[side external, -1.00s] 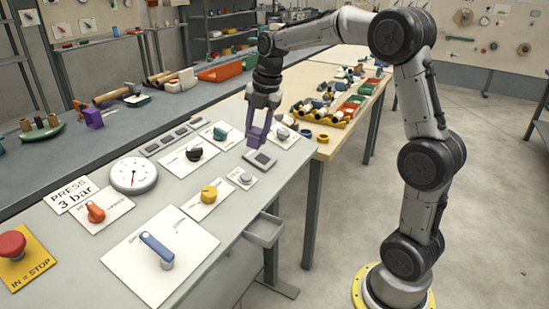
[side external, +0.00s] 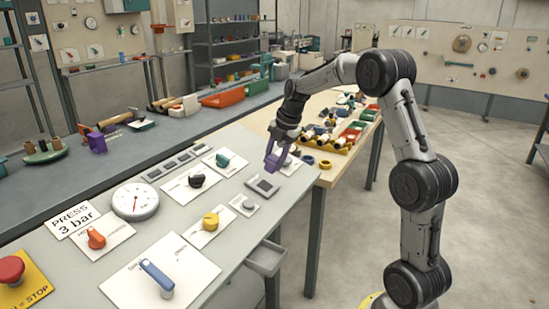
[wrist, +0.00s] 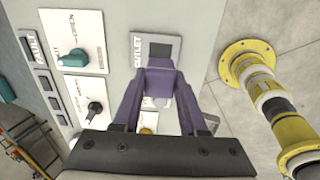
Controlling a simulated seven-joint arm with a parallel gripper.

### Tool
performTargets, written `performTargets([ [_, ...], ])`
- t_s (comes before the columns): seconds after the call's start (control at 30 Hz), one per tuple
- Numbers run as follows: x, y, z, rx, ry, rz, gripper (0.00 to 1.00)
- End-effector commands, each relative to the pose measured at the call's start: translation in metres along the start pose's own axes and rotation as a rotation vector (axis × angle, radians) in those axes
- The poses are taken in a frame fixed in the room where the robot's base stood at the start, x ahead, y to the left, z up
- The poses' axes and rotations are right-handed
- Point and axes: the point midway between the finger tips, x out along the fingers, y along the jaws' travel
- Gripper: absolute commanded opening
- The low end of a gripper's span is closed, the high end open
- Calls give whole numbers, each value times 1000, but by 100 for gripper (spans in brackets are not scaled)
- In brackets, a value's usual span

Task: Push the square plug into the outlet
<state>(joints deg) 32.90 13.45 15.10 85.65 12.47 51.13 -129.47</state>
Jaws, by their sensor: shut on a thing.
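My gripper (side external: 276,160) has purple fingers and is shut on a purple block, which I take to be the square plug. In the wrist view the plug (wrist: 160,76) sits between the fingertips. Fingers and plug are alike in colour, so their border is hard to tell. The gripper is tilted.
A grey button (side external: 248,205) and a yellow knob (side external: 211,222) are near the outlet. A black knob (side external: 197,181) and a green knob (side external: 223,160) are to its left. A wooden table (side external: 326,172) with parts adjoins behind.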

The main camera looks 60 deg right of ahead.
Motion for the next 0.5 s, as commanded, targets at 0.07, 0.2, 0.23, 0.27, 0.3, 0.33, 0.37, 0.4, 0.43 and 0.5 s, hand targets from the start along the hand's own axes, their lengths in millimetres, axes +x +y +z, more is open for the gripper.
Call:
performTargets([
  [0.07, 5, 0, 0, 0, 1, -2, 0],
  [0.2, 18, 0, -1, 0, 3, -3, 0],
  [0.23, 20, 0, -1, -1, 2, -3, 0],
  [0.27, 23, 0, -1, -1, 2, -2, 0],
  [0.3, 26, 0, -1, -1, 2, -2, 0],
  [0.33, 29, 0, -1, -1, 2, -2, 0],
  [0.37, 31, 0, -1, -1, 2, -1, 0],
  [0.4, 35, 0, -1, -1, 2, -1, 0],
  [0.43, 37, 0, -1, -1, 2, -1, 0],
  [0.5, 42, 0, -1, -1, 2, -1, 0],
])
